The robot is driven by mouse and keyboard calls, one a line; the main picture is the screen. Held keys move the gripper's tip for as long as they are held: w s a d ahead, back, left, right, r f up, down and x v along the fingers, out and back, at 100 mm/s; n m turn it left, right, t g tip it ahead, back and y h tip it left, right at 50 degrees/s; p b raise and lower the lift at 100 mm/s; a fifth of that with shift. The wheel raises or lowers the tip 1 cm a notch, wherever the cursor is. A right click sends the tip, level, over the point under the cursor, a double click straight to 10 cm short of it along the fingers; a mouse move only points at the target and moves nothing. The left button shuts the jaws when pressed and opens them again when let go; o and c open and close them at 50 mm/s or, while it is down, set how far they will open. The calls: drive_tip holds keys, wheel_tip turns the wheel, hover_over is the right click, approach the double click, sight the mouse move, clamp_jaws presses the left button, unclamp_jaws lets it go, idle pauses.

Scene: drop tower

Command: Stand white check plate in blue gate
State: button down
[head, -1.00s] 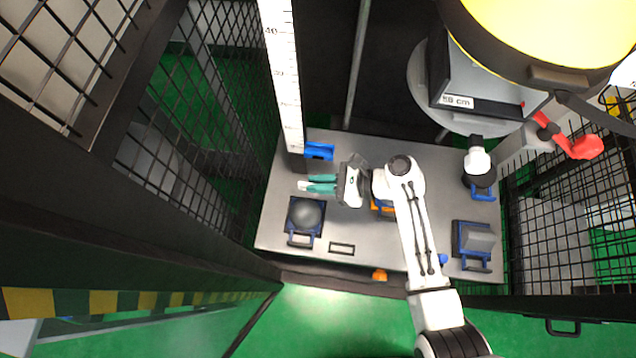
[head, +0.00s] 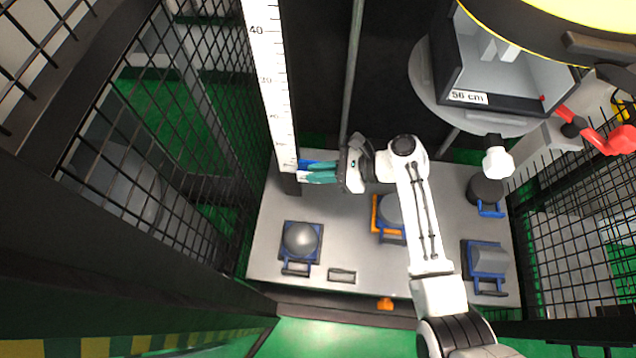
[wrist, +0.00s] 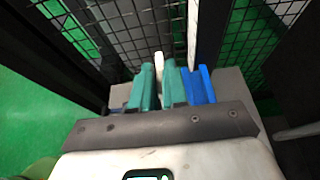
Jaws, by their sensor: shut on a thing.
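My gripper (head: 320,177) is shut on the white check plate (head: 302,177), whose pale end sticks out past the teal fingertips. In the wrist view the plate (wrist: 158,61) shows as a narrow white strip between the fingers. The blue gate (head: 312,165) is at the foot of the white scale, right beside the fingers. In the wrist view the gate (wrist: 202,84) stands just right of the fingers, with the plate apart from it. The fingers hide part of the gate in the head view.
The white scale (head: 268,80) rises behind the gate. A grey ball on a blue-handled base (head: 301,240), an orange-edged holder (head: 377,213) and a grey block in a blue holder (head: 487,260) stand on the grey table (head: 420,290). Mesh fencing (head: 190,130) closes the left side.

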drive_tip(key=shift+w+d+f+b, duration=0.1)
drive_tip(key=shift+w+d+b, duration=0.05)
drive_tip(key=shift+w+b, duration=0.7)
drive_tip(key=shift+w+d+f+b, duration=0.1)
drive_tip(key=shift+w+d+b, duration=0.05)
drive_tip(key=shift+w+b, duration=0.7)
drive_tip(key=shift+w+d+f+b, duration=0.1)
drive_tip(key=shift+w+d+b, duration=0.05)
drive_tip(key=shift+w+b, duration=0.7)
drive_tip(key=shift+s+f+b, duration=0.25)
drive_tip(key=shift+f+b, duration=0.15)
drive_tip(key=shift+f, duration=0.6)
drive_tip(key=shift+p, duration=0.5)
drive_tip(key=c, duration=1.1)
unclamp_jaws()
drive_tip(key=shift+o, duration=0.2)
drive_tip(key=shift+d, duration=0.1)
drive_tip(key=v, duration=1)
drive_tip(key=shift+d+p, duration=0.35)
drive_tip(key=shift+p, duration=0.1)
